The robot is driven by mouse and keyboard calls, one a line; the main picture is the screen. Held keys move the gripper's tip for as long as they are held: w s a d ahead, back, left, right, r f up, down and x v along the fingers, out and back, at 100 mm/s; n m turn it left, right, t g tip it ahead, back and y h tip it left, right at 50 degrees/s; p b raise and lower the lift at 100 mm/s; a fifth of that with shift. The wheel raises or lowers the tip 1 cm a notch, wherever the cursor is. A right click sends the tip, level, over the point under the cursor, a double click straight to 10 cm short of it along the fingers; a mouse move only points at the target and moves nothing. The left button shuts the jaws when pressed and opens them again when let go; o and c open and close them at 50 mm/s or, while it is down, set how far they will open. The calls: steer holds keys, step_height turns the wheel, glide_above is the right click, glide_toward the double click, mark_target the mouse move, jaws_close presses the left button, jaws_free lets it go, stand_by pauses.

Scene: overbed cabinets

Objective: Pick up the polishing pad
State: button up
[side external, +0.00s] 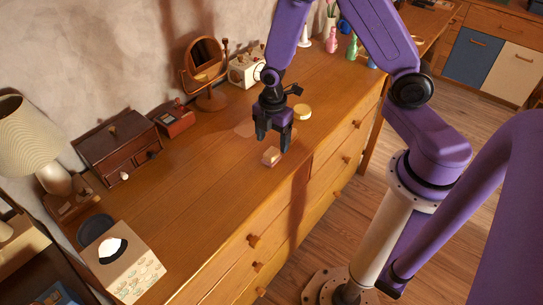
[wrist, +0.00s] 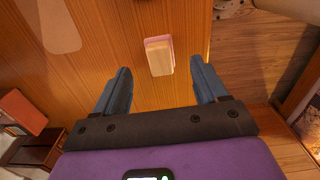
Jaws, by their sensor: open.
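The polishing pad appears to be a small block with a pale tan top and a pinkish layer along its edge. It lies on the wooden dresser top (side external: 215,165); the pad (side external: 271,157) is just below my gripper (side external: 273,146) in the side view. In the wrist view the pad (wrist: 159,57) lies ahead of and roughly centred between the fingertips of my gripper (wrist: 160,67). The fingers are apart, with nothing between them, and point down above the dresser. The exact height gap to the pad is hard to tell.
A round yellow tin (side external: 302,112) stands right of my gripper. A mirror (side external: 204,62), a red box (side external: 174,120) and a dark wooden chest (side external: 117,149) line the wall. A tissue box (side external: 124,270) is at front left. The dresser around the pad is clear.

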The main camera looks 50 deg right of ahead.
mark_target(271, 152)
steer(key=shift+a+f, duration=0.15)
steer(key=shift+f, duration=1.2)
steer(key=shift+a+f, duration=0.1)
steer(key=shift+f, duration=1.25)
steer(key=shift+c, duration=0.3)
steer(key=c, duration=1.1)
